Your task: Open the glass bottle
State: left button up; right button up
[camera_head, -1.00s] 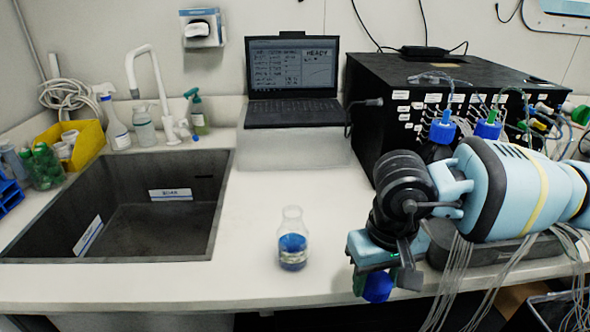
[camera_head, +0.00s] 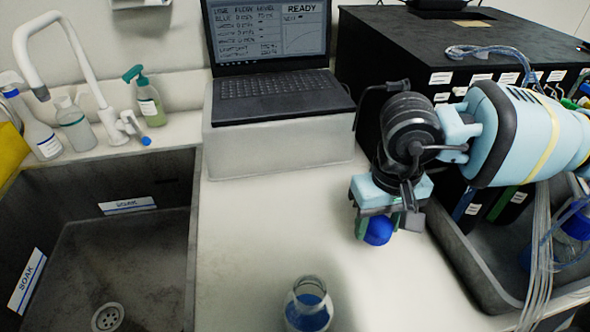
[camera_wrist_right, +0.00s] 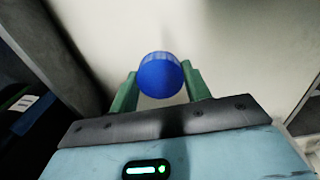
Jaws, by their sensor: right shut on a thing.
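The glass bottle (camera_head: 308,306) stands upright on the white counter at the bottom of the head view, with blue inside and its mouth uncovered. My right gripper (camera_head: 380,226) is above the counter to the right of and behind the bottle. It is shut on a blue cap (camera_head: 377,232), apart from the bottle. In the right wrist view the cap (camera_wrist_right: 160,76) sits between the green fingers of the gripper (camera_wrist_right: 160,84). My left gripper is not in view.
A dark sink (camera_head: 150,252) lies left of the bottle. A laptop (camera_head: 270,88) stands on a raised white block behind. A black box (camera_head: 440,50) and a grey tray (camera_head: 470,262) with bottles are at the right. The counter between sink and gripper is clear.

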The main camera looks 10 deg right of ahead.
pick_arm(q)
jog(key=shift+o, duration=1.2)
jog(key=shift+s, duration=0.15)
pick_arm(e)
jog(key=shift+w, duration=0.1)
pick_arm(q)
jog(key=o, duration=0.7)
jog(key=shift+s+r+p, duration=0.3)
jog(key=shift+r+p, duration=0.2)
jog(key=shift+p, duration=0.05)
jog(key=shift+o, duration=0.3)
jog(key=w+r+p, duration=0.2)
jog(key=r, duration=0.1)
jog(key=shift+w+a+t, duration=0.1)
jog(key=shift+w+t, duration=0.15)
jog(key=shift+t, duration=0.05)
pick_arm(e)
jog(key=w+a+r+n, duration=0.3)
jog(key=w+a+r, duration=0.1)
jog(key=w+a, duration=0.5)
jog(key=shift+a+n, duration=0.4)
jog(key=shift+a, duration=0.5)
